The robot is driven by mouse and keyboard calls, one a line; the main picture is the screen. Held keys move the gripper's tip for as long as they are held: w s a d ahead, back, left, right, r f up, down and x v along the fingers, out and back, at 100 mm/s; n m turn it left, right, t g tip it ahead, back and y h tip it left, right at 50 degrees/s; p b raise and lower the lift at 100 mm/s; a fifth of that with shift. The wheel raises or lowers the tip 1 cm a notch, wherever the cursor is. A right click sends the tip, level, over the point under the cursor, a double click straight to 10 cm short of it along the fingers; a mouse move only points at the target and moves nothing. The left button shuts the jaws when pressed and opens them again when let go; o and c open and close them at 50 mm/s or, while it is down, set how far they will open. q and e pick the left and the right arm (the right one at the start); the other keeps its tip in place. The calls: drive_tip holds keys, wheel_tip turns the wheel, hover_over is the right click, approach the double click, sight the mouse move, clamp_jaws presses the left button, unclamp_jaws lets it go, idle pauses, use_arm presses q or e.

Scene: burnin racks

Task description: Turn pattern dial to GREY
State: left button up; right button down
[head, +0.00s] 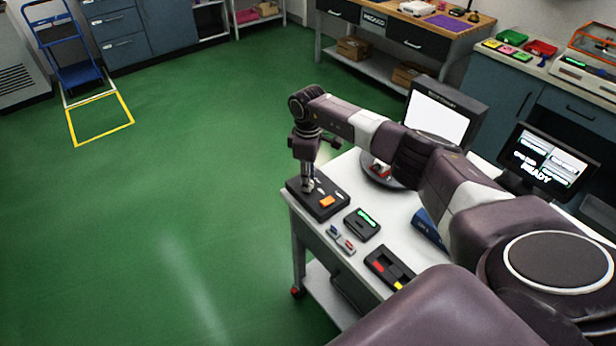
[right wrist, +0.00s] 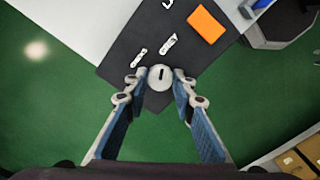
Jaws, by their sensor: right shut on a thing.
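The pattern dial (right wrist: 160,78) is a round pale knob with a short dark mark on its top. It sits near the edge of a dark control box (head: 335,208), which also shows in the right wrist view (right wrist: 125,50). My right gripper (right wrist: 161,88) points down over the box, its fingers shut on the dial from both sides. In the head view the right gripper (head: 308,185) hides most of the dial. Small white markings lie beside the dial, but I cannot read a GREY label. My left gripper is not in view.
An orange button (head: 327,201) sits on the same box. A small device with a green display (head: 362,224) and a dark tray (head: 388,267) are on the white cart (head: 344,265). Two screens stand behind; one (head: 546,162) reads READY.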

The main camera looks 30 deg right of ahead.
drive_tip(key=shift+w+r, duration=0.1)
idle(0.3)
drive_tip(key=c, duration=1.6)
unclamp_jaws()
wheel_tip(320, 180, up, 12)
